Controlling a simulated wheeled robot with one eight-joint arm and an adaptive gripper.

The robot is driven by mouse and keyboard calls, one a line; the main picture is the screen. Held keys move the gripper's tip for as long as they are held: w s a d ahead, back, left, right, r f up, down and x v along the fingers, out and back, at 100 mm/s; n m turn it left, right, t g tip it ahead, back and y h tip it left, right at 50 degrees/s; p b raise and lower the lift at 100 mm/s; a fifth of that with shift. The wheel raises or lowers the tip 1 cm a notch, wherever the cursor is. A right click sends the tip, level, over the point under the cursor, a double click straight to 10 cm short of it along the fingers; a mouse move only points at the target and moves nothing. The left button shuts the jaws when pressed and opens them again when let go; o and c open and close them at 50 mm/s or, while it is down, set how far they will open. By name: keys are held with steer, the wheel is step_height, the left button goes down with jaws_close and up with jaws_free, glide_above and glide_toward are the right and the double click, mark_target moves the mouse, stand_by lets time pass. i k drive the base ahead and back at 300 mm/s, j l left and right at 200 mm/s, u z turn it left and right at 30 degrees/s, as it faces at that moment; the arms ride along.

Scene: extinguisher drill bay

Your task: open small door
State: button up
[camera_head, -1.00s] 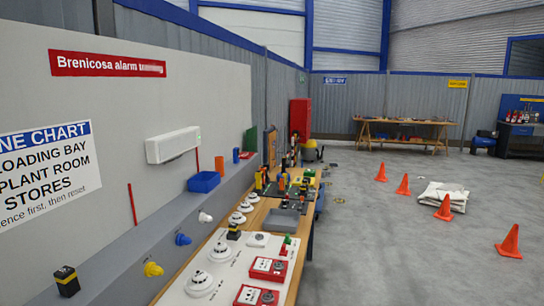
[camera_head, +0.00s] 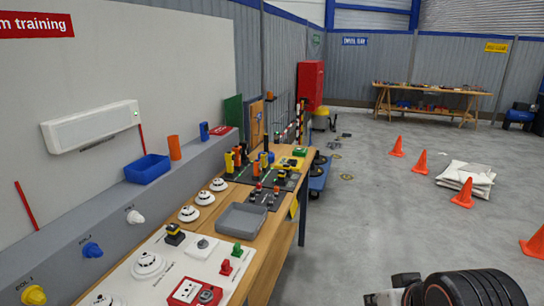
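A small wooden door-like panel (camera_head: 256,124) stands upright at the far end of the grey ledge, beside a green board (camera_head: 233,118). It is seen at a steep angle and looks shut, but its handle and hinges are too small to make out. A tall red cabinet (camera_head: 310,85) stands on the floor beyond it. A dark ribbed part of my own arm shows at the bottom right, over the floor. My gripper's fingertips are not in view, and nothing of mine is near the panel.
The long wooden bench along the left wall carries smoke detectors (camera_head: 148,264), a red call point (camera_head: 195,292) and a grey tray (camera_head: 247,218). A blue bin (camera_head: 147,169) sits on the ledge.

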mark_target(256, 109)
steer(key=i+l, duration=0.25)
steer(key=i, duration=0.25)
steer(key=i+l, duration=0.25)
steer(key=i, duration=0.25)
steer(key=i+l, duration=0.3)
steer(key=i, duration=0.2)
steer(key=i+l, duration=0.25)
steer(key=i, duration=0.25)
steer(key=i+j, duration=0.15)
steer(key=i, duration=0.25)
steer(key=i+j, duration=0.1)
steer(key=i, duration=0.3)
steer(key=i+j, duration=0.15)
steer(key=i, duration=0.25)
steer(key=i+j, duration=0.2)
steer(key=j, duration=0.15)
